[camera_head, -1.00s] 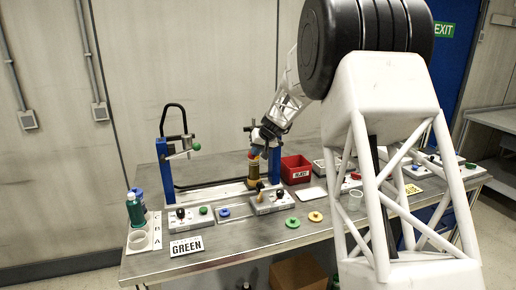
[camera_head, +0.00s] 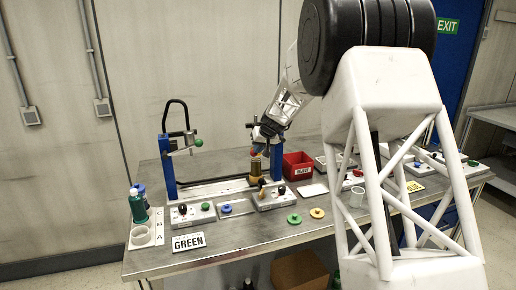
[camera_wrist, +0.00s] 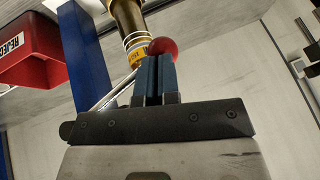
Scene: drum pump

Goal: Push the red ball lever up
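The red ball (camera_wrist: 163,47) of the lever shows in the wrist view just beyond my fingertips, partly overlapped by them. In the head view it is a small red spot (camera_head: 257,149) under my gripper (camera_head: 259,140), mostly hidden. My gripper (camera_wrist: 154,62) has its two blue fingers side by side with only a thin dark gap, so it looks shut. The fingertips look close to or against the ball; contact is not clear. A thin metal rod (camera_wrist: 106,100) runs beside the fingers. A brass cylinder with a spring (camera_wrist: 128,20) stands behind the ball.
A blue post (camera_wrist: 84,55) and a red reject bin (camera_head: 297,166) stand close to the gripper. A second lever with a green ball (camera_head: 198,142) is at left. Control boxes (camera_head: 271,197) with knobs line the table front.

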